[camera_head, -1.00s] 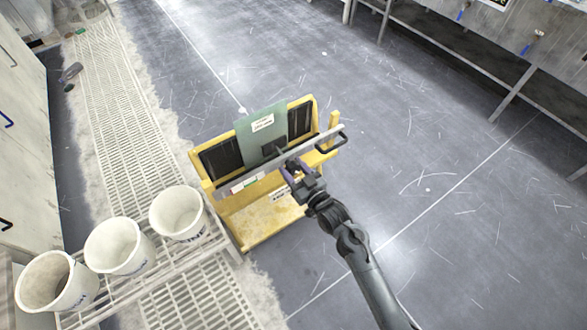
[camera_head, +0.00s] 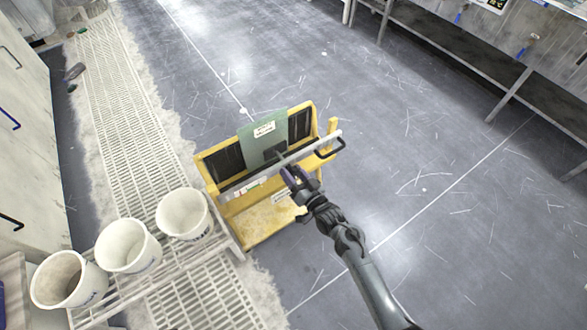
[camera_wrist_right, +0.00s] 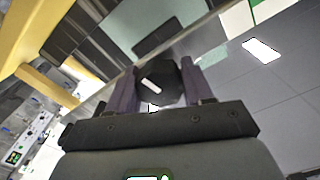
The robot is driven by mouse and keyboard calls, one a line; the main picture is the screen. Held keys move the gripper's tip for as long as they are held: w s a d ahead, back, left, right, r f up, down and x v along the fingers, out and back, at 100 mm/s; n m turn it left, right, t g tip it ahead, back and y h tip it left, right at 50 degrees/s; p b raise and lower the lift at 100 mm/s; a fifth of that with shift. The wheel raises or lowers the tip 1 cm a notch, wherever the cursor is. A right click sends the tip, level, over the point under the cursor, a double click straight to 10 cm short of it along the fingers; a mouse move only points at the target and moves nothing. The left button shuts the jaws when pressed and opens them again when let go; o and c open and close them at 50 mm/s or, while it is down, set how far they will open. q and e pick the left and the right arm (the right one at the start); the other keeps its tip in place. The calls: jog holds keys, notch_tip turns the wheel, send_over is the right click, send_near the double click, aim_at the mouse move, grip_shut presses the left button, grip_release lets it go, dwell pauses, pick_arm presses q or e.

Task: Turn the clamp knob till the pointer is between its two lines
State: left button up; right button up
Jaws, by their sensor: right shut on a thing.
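My right gripper (camera_head: 287,174) reaches the grey metal bar (camera_head: 305,153) across the front of the yellow cart (camera_head: 262,215). In the right wrist view its two purple fingers (camera_wrist_right: 160,88) are shut on the dark clamp knob (camera_wrist_right: 158,80), one on each side. A pale mark shows on the knob's face. In the head view the gripper hides the knob. A small label with colored patches (camera_head: 246,187) is on the bar, left of the gripper. The pointer and its two lines cannot be made out. My left gripper is not in view.
A green plate (camera_head: 262,133) with a white label stands upright behind the bar, between dark ribbed pads (camera_head: 299,122). A black handle (camera_head: 329,151) is at the bar's right end. White buckets (camera_head: 128,245) stand left of the cart. The floor to the right is clear.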

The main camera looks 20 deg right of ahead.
jog(key=shift+r+m+p, duration=0.15)
jog(key=shift+m+p, duration=0.7)
jog(key=shift+m, duration=0.35)
jog(key=shift+m+p, duration=0.55)
jog(key=shift+m, duration=0.45)
jog(key=o, duration=1)
jog(key=shift+s, duration=0.1)
